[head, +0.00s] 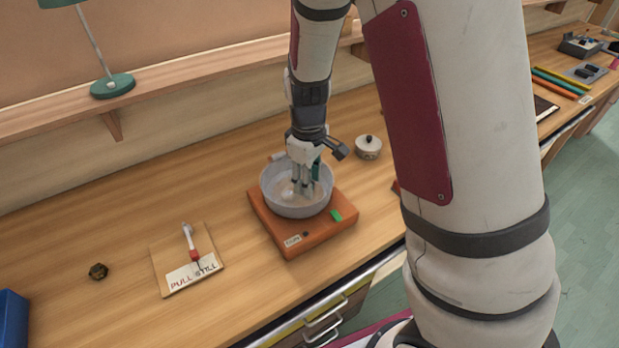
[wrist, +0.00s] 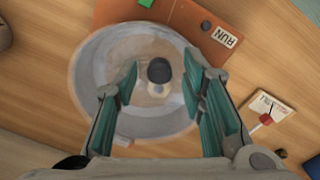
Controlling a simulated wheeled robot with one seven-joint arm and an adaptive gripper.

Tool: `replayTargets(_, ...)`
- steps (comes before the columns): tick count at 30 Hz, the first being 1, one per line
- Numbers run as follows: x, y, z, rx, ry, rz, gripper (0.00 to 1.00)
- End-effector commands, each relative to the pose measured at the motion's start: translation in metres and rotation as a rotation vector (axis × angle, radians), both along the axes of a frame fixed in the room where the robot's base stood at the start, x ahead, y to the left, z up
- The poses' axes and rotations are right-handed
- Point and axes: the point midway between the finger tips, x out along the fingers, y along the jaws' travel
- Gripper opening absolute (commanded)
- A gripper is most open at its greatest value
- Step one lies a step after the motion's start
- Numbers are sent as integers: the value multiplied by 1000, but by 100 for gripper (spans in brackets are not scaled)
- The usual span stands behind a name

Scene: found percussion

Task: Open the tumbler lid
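The tumbler is a round grey bowl-like vessel (head: 272,200) on an orange base (head: 282,235); it also shows in the wrist view (wrist: 85,85). A dark round knob (wrist: 159,70) on a pale stem stands near its middle, between my fingers. Whether the pale surface around the knob is a lid or the vessel's floor, I cannot tell. My gripper (head: 304,188) points down inside the tumbler's rim. Its teal fingers (wrist: 165,88) are apart on either side of the knob, with visible gaps, so it is open and empty.
A small white pot with a black knob (head: 368,149) stands behind and right of the tumbler. A "PULL STILL" board with a red-handled lever (head: 190,262) lies to the left. A small dark object (head: 98,271) and a blue box (head: 12,318) are farther left. A shelf (head: 170,85) runs behind.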

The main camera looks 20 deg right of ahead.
Motion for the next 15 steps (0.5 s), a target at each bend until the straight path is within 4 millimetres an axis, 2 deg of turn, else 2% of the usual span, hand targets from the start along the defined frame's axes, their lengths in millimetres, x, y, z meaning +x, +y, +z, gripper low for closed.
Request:
replayTargets(1,0,0,0,0,0,0,21)
replayTargets(4,0,0,0,0,0,0,0)
replayTargets(15,2,1,3,-3,15,1,0)
